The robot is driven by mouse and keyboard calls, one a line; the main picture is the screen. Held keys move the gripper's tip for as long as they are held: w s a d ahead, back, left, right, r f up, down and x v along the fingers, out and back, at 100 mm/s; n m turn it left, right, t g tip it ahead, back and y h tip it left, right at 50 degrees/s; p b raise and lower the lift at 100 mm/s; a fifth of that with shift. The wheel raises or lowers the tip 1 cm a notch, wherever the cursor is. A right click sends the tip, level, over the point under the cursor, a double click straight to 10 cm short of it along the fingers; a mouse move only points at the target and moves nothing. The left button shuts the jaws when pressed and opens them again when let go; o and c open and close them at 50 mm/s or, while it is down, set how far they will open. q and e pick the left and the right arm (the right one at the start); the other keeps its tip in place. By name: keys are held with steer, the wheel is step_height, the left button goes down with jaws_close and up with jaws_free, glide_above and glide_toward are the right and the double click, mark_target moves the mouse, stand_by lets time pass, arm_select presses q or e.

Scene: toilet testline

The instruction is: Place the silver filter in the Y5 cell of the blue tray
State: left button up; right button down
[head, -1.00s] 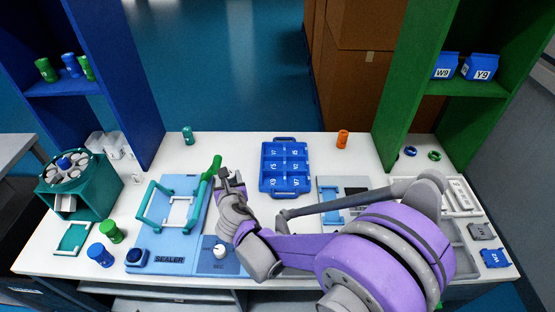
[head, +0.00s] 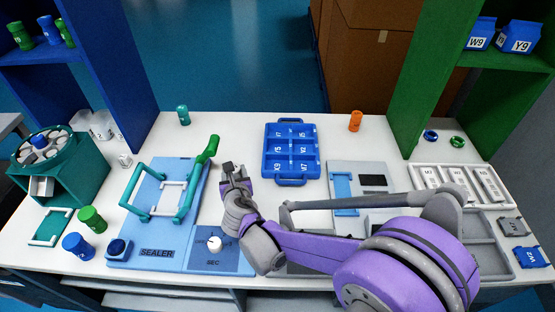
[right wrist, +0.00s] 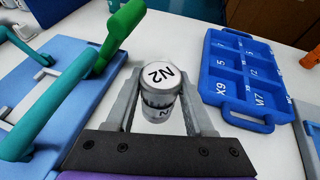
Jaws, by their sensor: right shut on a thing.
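My right gripper (right wrist: 160,118) is shut on the silver filter (right wrist: 162,92), a short shiny cylinder with a white top marked N2. It holds the filter upright. In the head view this gripper (head: 232,172) is between the sealer and the blue tray (head: 290,182), and the filter is hard to make out there. The tray lies flat at the middle back of the bench, right of the gripper. It has two columns of cells, which look empty. In the right wrist view the tray (right wrist: 240,112) shows labels such as X9 and M7; I cannot read Y5 clearly. My left gripper is not in view.
The blue sealer (head: 155,230) with teal handles and a green lever (head: 207,150) stands just left of my right gripper. An orange cylinder (head: 355,121) stands right of the tray. The bench between gripper and tray looks clear. My right arm covers part of the front right.

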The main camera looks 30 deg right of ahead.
steer(key=shift+w+f+b, duration=0.1)
steer(key=shift+f+b, duration=0.6)
steer(key=shift+b, duration=0.05)
steer(key=w+d+r+m+g+h+b, duration=0.1)
steer(key=w+d+r+m+g+h, duration=0.15)
steer(key=w+d+m+h, duration=0.45)
step_height(320, 180, up, 3)
steer(key=m+g+h+b, duration=0.1)
steer(key=m+g+b, duration=0.15)
steer(key=g, duration=0.25)
glide_above(278, 150)
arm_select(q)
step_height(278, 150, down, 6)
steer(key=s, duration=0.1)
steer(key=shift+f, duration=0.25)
arm_select(e)
steer(key=shift+t, duration=0.25)
step_height(278, 150, down, 9)
steer(key=shift+r, duration=0.15)
arm_select(q)
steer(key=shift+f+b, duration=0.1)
steer(key=shift+b, duration=0.25)
arm_select(e)
steer(key=shift+c, duration=1.4)
jaws_free()
